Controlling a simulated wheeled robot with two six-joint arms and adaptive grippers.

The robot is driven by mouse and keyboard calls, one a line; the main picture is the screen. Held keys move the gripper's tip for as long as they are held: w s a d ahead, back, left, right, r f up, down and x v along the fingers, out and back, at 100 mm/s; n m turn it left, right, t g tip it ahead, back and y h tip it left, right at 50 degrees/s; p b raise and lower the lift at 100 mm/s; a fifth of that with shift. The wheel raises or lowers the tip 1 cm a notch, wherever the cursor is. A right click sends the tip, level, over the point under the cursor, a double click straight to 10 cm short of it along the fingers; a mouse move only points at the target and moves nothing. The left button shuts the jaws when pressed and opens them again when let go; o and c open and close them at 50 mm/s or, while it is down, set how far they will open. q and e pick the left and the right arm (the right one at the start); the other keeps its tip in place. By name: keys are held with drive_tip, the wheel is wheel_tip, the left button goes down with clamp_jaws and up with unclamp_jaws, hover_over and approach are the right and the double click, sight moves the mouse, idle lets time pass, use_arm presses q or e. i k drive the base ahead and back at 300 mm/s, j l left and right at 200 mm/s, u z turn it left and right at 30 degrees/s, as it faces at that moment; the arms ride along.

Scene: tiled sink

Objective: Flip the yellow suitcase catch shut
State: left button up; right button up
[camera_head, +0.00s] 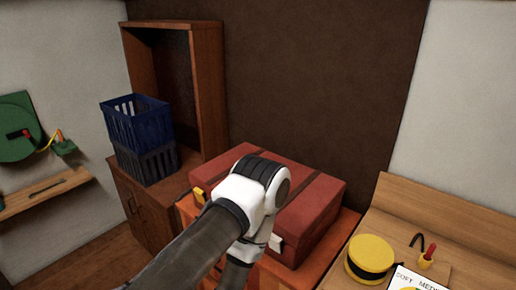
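The red suitcase (311,213) lies closed on an orange-brown surface in the middle of the head view, with dark straps across its lid. The yellow catch (199,196) is on its front face near the left end; it is small, and I cannot tell whether it is flipped up or down. A white catch (276,242) is on the front face further right. My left arm reaches in from the bottom left and bends in front of the suitcase, covering the middle of its front. My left gripper is hidden below the wrist. My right gripper is not in view.
Blue and dark grey crates (138,122) are stacked on a wooden cabinet (148,211) to the left.

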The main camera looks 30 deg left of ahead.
sight(198, 192)
drive_tip(key=u, duration=1.55)
